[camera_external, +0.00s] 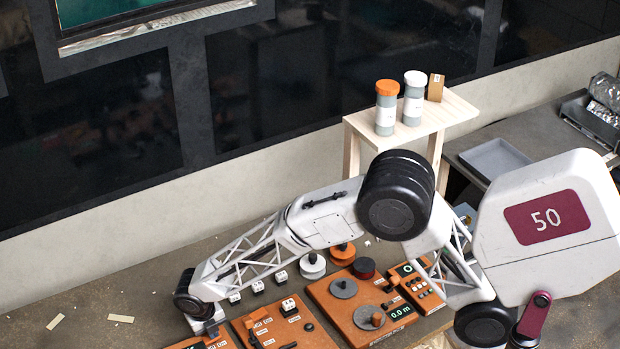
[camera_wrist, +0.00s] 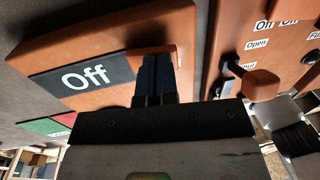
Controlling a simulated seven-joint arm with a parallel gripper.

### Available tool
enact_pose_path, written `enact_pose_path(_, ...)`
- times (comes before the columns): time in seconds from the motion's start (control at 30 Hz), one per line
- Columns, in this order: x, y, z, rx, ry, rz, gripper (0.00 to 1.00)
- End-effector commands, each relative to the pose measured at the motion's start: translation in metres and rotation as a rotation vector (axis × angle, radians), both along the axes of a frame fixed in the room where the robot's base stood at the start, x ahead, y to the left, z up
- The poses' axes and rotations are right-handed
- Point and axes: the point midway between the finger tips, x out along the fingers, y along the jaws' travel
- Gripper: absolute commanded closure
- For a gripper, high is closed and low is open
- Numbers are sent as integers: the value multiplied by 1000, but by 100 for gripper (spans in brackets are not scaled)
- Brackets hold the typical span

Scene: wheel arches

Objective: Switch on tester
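An orange box with a dark "Off" label (camera_wrist: 85,76) fills the upper left of the wrist view. My gripper (camera_wrist: 157,70) has its two dark fingers side by side with almost no gap. Their tips are at the right end of the label, by a raised orange part (camera_wrist: 152,49); whether they touch it I cannot tell. In the external view my gripper (camera_external: 212,328) is low at the lower left, over an orange box (camera_external: 190,344) cut off by the bottom edge. Which device is the tester I cannot tell.
A second orange panel (camera_wrist: 228,65) with a lever knob (camera_wrist: 260,84) stands close right in the wrist view. Several orange consoles line the bench, one with a "0.0 m" display (camera_external: 401,311). A wooden stand (camera_external: 455,108) holds two jars. Bare bench (camera_external: 110,285) lies left.

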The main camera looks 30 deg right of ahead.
Motion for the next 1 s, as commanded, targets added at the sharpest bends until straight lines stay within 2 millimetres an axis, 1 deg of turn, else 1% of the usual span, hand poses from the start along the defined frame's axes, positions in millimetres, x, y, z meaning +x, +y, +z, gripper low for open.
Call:
enact_pose_path(0.47, 0, 2, 2, 0, -1, -1, 100)
enact_pose_path(0.63, 1, 3, 7, 1, -1, -1, 100)
enact_pose_path(0.77, 1, 6, 18, 2, -2, 0, 100)
enact_pose_path(1.0, 0, 12, 49, 1, -1, 0, 100)
